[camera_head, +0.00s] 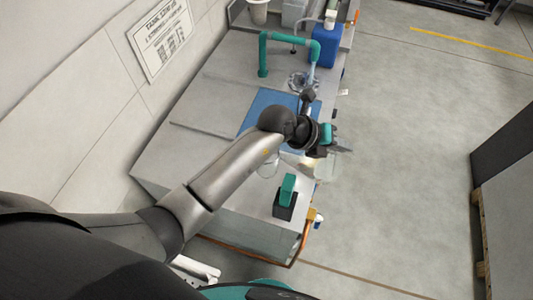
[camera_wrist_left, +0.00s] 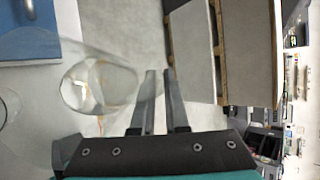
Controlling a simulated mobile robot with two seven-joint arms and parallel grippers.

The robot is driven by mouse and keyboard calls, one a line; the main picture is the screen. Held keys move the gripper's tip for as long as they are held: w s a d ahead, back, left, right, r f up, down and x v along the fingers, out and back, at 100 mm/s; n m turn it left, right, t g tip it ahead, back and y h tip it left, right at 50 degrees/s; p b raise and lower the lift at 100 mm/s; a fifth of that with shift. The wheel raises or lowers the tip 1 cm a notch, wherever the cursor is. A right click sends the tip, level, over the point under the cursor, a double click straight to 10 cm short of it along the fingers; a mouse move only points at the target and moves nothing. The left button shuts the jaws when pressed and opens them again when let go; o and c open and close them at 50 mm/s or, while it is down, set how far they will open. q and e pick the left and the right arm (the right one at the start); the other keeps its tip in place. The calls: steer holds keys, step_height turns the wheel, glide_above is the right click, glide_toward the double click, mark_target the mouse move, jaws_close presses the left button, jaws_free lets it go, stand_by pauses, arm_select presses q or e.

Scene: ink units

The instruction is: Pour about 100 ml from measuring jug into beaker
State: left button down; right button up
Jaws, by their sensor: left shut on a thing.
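My left gripper (camera_head: 338,148) is over the right edge of the workbench, its fingers pointing right. In the left wrist view its two fingers (camera_wrist_left: 161,100) lie close together with a narrow gap. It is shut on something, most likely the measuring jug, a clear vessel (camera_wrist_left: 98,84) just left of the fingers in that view. The grip point itself is not clear. Another clear glass (camera_head: 268,166) shows below my forearm in the head view, partly hidden; it may be the beaker. A curved glass edge (camera_wrist_left: 8,105) shows at the wrist view's left border. My right gripper is out of view.
A blue mat (camera_head: 262,108) lies on the bench, with a teal pipe (camera_head: 284,38) and a blue container (camera_head: 326,46) beyond. A teal-handled item stands in a dark holder (camera_head: 285,208) nearer me. Open floor (camera_head: 410,150) lies right of the bench.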

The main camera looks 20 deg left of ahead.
arm_select(q)
steer(key=shift+a+r+n+h+b, duration=0.3)
steer(key=shift+a+r+h+b, duration=0.6)
steer(key=shift+b, duration=0.95)
steer(key=shift+a+r+t+h+b, duration=0.3)
steer(key=shift+a+r+h+b, duration=0.35)
steer(key=shift+b, duration=0.8)
steer(key=shift+a+r+n+h+b, duration=0.3)
steer(key=shift+a+r+h+b, duration=0.4)
steer(key=shift+b, duration=0.8)
steer(key=shift+a+r, duration=0.1)
steer(key=shift+r, duration=0.05)
steer(key=shift+a+r+n+t+h+b, duration=0.15)
steer(key=shift+a+r+h+b, duration=0.15)
steer(key=shift+a, duration=0.35)
steer(key=shift+a+r+n+t+h+b, duration=0.15)
steer(key=shift+a+r+h+b, duration=0.15)
steer(key=shift+a, duration=0.35)
steer(key=shift+f, duration=0.1)
